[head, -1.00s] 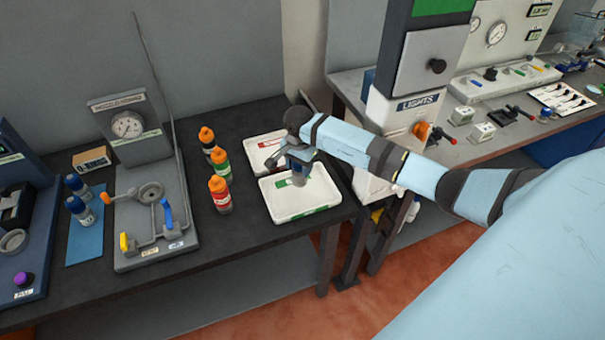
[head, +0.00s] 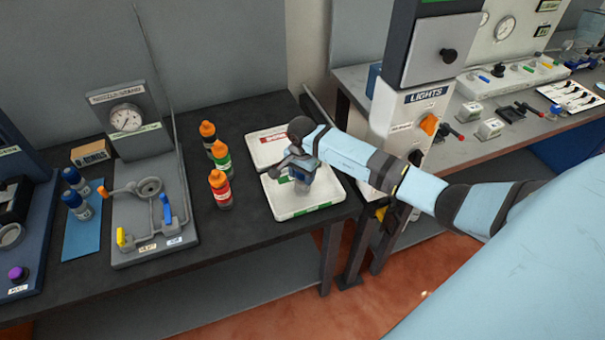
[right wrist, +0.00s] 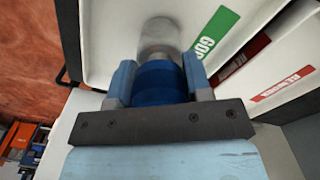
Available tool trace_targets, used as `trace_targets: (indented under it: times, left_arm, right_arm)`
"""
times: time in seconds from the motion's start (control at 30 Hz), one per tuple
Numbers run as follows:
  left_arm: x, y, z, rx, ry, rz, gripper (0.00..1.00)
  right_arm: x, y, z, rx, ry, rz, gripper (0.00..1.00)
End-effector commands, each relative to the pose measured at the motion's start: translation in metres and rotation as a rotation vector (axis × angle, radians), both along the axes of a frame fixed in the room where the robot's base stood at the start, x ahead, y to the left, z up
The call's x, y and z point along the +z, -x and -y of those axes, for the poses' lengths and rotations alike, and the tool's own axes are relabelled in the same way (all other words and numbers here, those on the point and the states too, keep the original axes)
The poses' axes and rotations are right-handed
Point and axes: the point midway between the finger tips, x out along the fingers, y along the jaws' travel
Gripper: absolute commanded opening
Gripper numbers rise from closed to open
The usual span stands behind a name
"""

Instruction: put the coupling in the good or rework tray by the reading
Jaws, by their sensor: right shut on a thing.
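The coupling is a short cylinder with a blue band (right wrist: 162,84) and a silver-grey end. My right gripper (right wrist: 158,78) is shut on the blue part, one finger on each side. In the head view my right gripper (head: 296,172) is over the white tray with the green label, the good tray (head: 325,203). In the wrist view that tray's label reads GOOD (right wrist: 214,30). I cannot tell whether the coupling touches the tray floor. The rework tray (head: 262,154), with a red label, lies just behind. My left gripper is not in view.
Several orange-capped bottles (head: 221,190) stand left of the trays. A test fixture (head: 155,240) with a dial gauge (head: 126,118) is further left, beside blue-capped bottles (head: 78,206) on a blue mat. A LIGHTS cabinet (head: 410,115) stands right of the trays, close to my arm.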

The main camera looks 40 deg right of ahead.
Motion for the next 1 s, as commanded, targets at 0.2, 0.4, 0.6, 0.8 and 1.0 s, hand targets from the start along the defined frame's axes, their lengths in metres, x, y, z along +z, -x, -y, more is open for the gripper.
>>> trace_targets:
  times: [0.2,0.4,0.6,0.8,1.0]
  left_arm:
    - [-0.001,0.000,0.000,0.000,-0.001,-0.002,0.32]
    - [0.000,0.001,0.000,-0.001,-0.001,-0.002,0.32]
    - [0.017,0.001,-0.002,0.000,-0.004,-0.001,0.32]
    - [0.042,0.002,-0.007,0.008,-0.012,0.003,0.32]
    - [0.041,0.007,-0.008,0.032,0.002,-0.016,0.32]
  right_arm:
    - [0.000,0.000,0.000,0.000,0.000,0.000,0.71]
    - [0.001,0.000,0.000,0.000,0.000,0.001,0.71]
    - [0.027,-0.001,0.001,0.001,0.002,0.003,0.71]
    - [0.073,-0.001,0.001,0.001,0.002,0.003,0.71]
    - [0.104,-0.001,0.001,0.000,0.002,0.004,0.71]
